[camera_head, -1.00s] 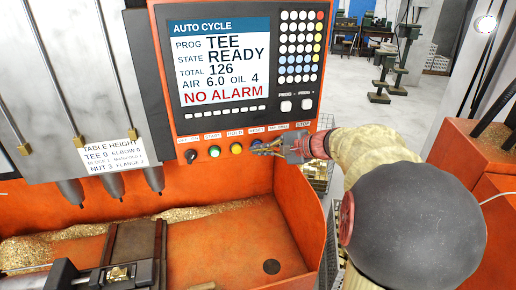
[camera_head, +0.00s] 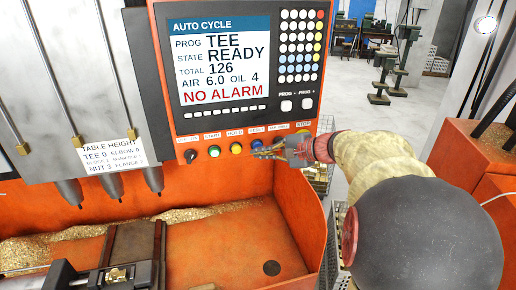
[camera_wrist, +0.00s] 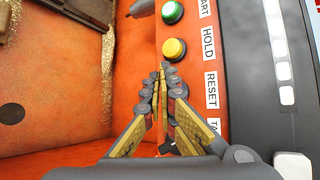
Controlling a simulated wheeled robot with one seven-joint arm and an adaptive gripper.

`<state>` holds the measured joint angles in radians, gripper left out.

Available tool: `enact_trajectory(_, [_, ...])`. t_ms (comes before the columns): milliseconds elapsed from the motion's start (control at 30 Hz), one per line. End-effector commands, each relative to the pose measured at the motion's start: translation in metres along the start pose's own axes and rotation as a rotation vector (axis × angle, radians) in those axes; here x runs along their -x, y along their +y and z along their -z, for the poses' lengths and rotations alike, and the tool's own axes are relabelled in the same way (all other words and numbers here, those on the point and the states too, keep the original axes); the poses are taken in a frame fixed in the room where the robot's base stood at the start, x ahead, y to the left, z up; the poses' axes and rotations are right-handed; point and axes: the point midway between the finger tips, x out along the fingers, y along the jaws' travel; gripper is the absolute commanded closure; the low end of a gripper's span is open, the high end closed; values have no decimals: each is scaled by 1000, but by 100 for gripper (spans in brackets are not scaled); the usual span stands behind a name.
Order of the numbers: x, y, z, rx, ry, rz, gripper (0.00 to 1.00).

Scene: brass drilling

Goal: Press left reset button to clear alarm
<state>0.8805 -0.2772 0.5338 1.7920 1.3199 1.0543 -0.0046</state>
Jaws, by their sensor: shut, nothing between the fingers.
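The control panel's screen (camera_head: 219,60) reads "STATE READY" and "NO ALARM". Below it is a row of labelled buttons on the orange front. Under the RESET label (camera_head: 256,130) a bit of the blue reset button (camera_head: 256,143) shows above my fingers. My gripper (camera_head: 256,152) is shut and empty, coming in from the right, with its fingertips at this button. In the wrist view the shut fingertips (camera_wrist: 163,68) lie beside the RESET label (camera_wrist: 211,90), just past the yellow button; the reset button is hidden there. I cannot tell whether the fingertips touch it.
The yellow HOLD button (camera_head: 236,148) and green START button (camera_head: 214,151) sit close to the left of my fingertips. A dark knob (camera_head: 190,156) is further left. Below is the orange tray (camera_head: 220,245) with brass chips and a vise. A keypad (camera_head: 299,45) is above right.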

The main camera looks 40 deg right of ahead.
Motion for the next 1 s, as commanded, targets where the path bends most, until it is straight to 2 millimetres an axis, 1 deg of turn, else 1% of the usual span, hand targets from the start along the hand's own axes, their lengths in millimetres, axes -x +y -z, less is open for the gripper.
enact_trajectory(600, [33, 24, -24, 1, 0, 0, 100])
enact_trajectory(1000, [35, 25, -25, 0, 0, 0, 100])
